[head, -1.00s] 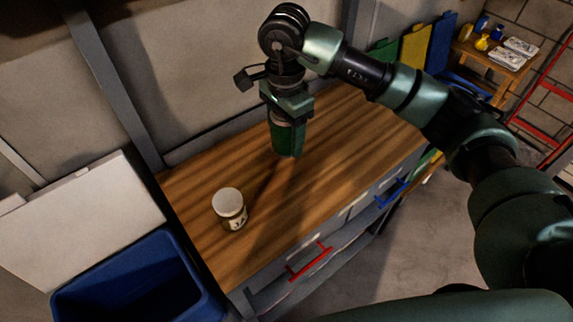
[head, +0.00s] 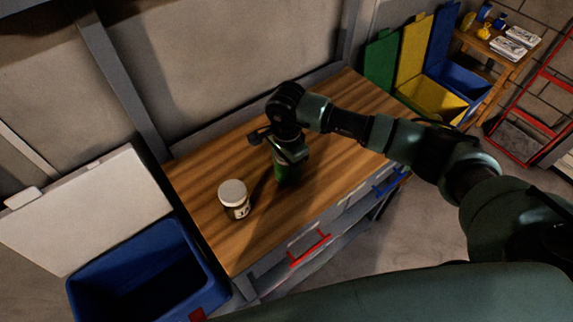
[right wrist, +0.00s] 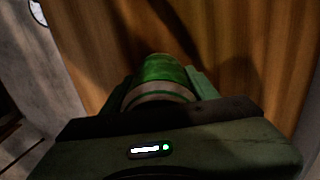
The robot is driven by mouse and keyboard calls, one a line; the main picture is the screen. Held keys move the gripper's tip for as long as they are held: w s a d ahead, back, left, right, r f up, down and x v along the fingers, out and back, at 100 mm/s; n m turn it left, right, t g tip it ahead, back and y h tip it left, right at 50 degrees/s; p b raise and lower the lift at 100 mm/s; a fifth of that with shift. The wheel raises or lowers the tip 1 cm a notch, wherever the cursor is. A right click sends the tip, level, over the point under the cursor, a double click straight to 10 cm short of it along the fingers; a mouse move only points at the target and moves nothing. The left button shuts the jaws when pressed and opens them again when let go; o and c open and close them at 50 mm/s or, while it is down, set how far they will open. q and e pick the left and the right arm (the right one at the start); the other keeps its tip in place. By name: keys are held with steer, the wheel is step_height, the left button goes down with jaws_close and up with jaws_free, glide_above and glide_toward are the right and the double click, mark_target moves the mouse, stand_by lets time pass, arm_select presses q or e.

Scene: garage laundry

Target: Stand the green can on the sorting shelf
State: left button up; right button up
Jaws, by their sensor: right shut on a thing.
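The green can (head: 284,174) is at the wooden workbench top (head: 205,170), mostly covered by my right gripper (head: 290,157) in the head view. The right gripper is shut around the can from above. In the right wrist view the can (right wrist: 163,70) sits between the two fingers, with wood behind it. I cannot tell whether its base touches the bench. A small wooden shelf (head: 487,66) at the far right holds bottles and white packs; it may be the sorting shelf. My left gripper is out of view.
A white-lidded jar (head: 235,199) stands left of the can on the bench. An open blue bin (head: 145,272) is at the lower left. Yellow (head: 430,101) and blue (head: 462,83) bins stand beyond the bench. A red ladder-like frame (head: 535,125) is at the right.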

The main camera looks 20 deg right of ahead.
steer(key=shift+f+b, duration=0.15)
steer(key=shift+b, duration=0.15)
steer(key=o, duration=1.3)
steer(key=shift+r+p, duration=0.3)
steer(key=shift+p, duration=0.05)
steer(key=shift+r+b, duration=0.2)
steer(key=shift+b, duration=0.15)
step_height(320, 180, up, 11)
steer(key=b, duration=0.4)
steer(key=shift+f, duration=0.2)
steer(key=shift+r, duration=0.45)
